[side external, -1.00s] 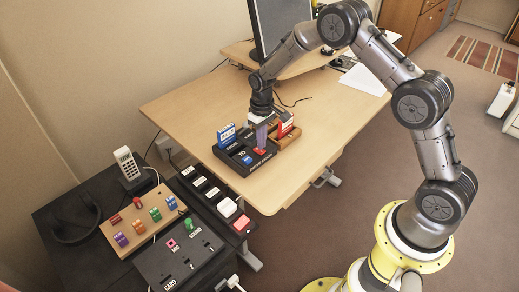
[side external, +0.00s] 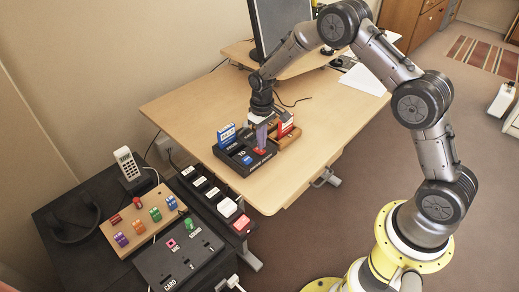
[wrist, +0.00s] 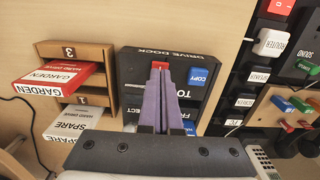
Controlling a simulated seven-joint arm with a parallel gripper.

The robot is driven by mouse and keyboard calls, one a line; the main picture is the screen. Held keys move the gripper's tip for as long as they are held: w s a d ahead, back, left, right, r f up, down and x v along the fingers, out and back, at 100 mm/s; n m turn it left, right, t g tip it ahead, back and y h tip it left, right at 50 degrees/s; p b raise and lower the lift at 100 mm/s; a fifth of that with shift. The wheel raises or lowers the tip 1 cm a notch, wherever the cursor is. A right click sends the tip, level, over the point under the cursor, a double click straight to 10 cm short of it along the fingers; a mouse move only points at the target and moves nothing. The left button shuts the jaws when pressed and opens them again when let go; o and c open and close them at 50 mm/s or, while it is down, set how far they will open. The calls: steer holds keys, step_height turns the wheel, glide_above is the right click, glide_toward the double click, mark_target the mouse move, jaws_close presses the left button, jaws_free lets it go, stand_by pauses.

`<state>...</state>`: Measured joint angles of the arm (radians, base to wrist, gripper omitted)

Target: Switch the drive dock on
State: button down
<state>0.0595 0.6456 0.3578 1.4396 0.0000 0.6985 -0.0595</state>
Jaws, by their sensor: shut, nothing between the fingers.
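The drive dock (side external: 236,167) is a dark box near the front left edge of the desk; it also shows in the wrist view (wrist: 132,77). A red switch (wrist: 160,65) sits near its lettered edge, and a blue COPY button (wrist: 198,76) is beside it. My gripper (side external: 262,146) is over the dock with its purple fingers pointing down. In the wrist view the shut, empty fingers (wrist: 160,76) end at the red switch and partly cover it. I cannot tell whether they touch it or which way the switch is set.
A wooden rack (wrist: 96,53) beside the dock holds a red GARDEN drive (wrist: 62,77) and a white SPARE drive (wrist: 72,122). A blue-and-white drive (side external: 227,133) stands at the dock's other end. A switch panel (side external: 205,188) lies beyond the desk edge. The desk's middle is clear.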

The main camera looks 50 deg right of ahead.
steer(key=shift+f, duration=0.9)
stand_by(0.5)
steer(key=shift+r, duration=3.5)
steer(key=shift+r, duration=0.1)
step_height(320, 180, up, 4)
steer(key=w+r+t, duration=0.1)
step_height(320, 180, up, 8)
steer(key=t, duration=0.2)
glide_above(262, 151)
steer(key=s+a+r+t, duration=0.2)
steer(key=s+r, duration=0.9)
steer(key=r, duration=0.2)
steer(key=s+r+t, duration=0.1)
steer(key=s+r, duration=0.1)
steer(key=s, duration=1.2)
steer(key=s+a+f, duration=0.1)
steer(key=s+f, duration=0.5)
steer(key=s, duration=0.1)
steer(key=shift+s, duration=0.3)
